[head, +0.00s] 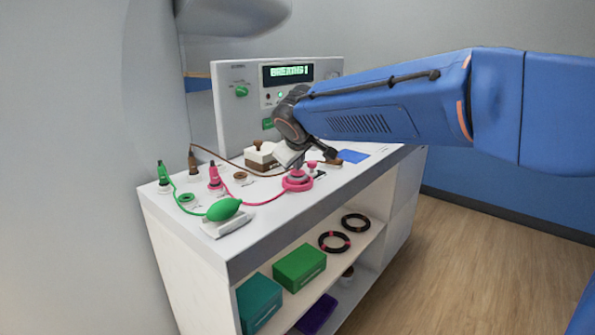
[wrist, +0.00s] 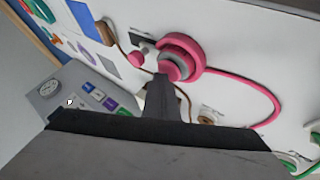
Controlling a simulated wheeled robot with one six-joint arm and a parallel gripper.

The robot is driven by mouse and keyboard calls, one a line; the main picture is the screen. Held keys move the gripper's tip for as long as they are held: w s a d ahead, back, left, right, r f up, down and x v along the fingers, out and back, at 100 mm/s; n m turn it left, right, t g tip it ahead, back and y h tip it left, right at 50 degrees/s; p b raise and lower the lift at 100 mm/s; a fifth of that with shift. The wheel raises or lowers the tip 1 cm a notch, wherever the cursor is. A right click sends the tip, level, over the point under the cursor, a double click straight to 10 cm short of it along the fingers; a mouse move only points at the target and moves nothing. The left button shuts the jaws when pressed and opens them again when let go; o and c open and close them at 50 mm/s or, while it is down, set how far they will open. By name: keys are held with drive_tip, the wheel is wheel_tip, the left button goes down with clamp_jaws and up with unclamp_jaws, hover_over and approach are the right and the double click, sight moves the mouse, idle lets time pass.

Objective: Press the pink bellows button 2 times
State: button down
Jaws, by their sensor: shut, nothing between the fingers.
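The pink bellows button (head: 298,184) sits on the white cabinet top, with a pink base and a grey middle. In the wrist view the pink bellows button (wrist: 190,45) is just beyond my fingertips, its grey centre partly hidden by them. My gripper (wrist: 168,80) is shut and empty, its tips at the button's pink cap; I cannot tell if they touch. In the head view my gripper (head: 298,166) points down over the button. A pink cable runs from the button to a pink plug (head: 214,176). The console display (head: 288,73) appears to read "BREATHS 1".
A green bulb (head: 224,209) on a white rest lies at the front left. A brown-handled block (head: 261,157) stands behind the button. A green plug (head: 163,174) stands at the left edge. Green boxes (head: 299,267) and dark rings (head: 334,241) are on the shelf below.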

sight(298, 173)
drive_tip(key=shift+f, duration=0.15)
idle(0.5)
drive_tip(key=shift+r, duration=1)
drive_tip(key=shift+r, duration=0.1)
wheel_tip(298, 173, up, 5)
drive_tip(key=shift+f, duration=0.1)
idle(0.4)
